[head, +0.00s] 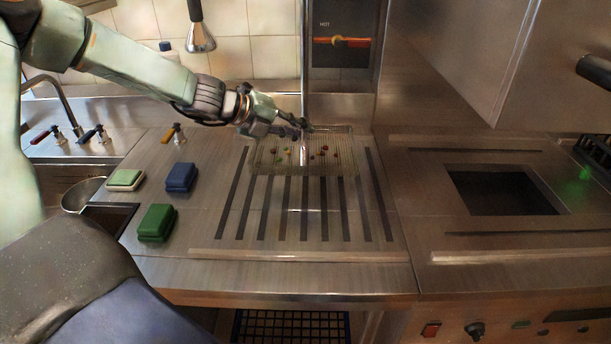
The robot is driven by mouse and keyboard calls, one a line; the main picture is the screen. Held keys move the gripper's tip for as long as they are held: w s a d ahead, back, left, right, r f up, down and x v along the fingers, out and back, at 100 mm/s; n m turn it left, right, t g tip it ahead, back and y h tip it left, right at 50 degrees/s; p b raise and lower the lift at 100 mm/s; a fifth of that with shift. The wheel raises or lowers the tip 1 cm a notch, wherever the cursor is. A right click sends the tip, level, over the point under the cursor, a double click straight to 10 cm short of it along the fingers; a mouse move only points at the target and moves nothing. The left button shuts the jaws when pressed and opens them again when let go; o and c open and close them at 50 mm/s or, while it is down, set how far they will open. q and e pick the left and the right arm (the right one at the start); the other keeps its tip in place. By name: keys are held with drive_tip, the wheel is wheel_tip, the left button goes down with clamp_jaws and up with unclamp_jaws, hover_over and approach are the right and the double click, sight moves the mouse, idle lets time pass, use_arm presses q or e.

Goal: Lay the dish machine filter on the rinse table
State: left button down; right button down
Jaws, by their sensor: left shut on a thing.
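The dish machine filter (338,163) is a shallow, see-through mesh tray with several small red, orange and pale food bits in it. It is at the back of the rinse table (200,232), over the far ends of the dark slots. I cannot tell whether it rests flat on the table or hangs slightly above it. My left gripper (306,128) reaches in from the left and is shut on the filter at its back edge. A thin upright metal pole crosses the view there and partly hides the grip. My right gripper is not in view.
Green (157,222), blue (180,177) and green-and-white (126,179) pads lie left of the slots. A metal bowl (84,195) and taps stand further left. A dark square opening (502,192) lies in the counter to the right. The front slotted area is clear.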

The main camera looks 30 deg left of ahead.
sight(298, 154)
use_arm(q)
drive_tip(key=f+b, duration=0.2)
drive_tip(key=f, duration=0.1)
drive_tip(key=a+f+b, duration=0.1)
drive_tip(key=f, duration=0.1)
drive_tip(key=shift+s+f, duration=0.2)
drive_tip(key=shift+s, duration=0.1)
drive_tip(key=shift+d+f, duration=0.1)
drive_tip(key=shift+f, duration=0.05)
drive_tip(key=shift+d+f+b, duration=0.25)
drive_tip(key=shift+d+b, duration=0.05)
drive_tip(key=shift+b, duration=0.05)
wheel_tip(298, 154, down, 3)
drive_tip(key=shift+a+b, duration=0.1)
drive_tip(key=shift+b, duration=0.9)
drive_tip(key=shift+w+a+f, duration=0.1)
drive_tip(key=shift+w+a, duration=0.05)
drive_tip(key=shift+d, duration=0.2)
drive_tip(key=c, duration=1.8)
unclamp_jaws()
drive_tip(key=o, duration=0.4)
drive_tip(key=shift+a+f, duration=0.1)
drive_tip(key=shift+f, duration=0.05)
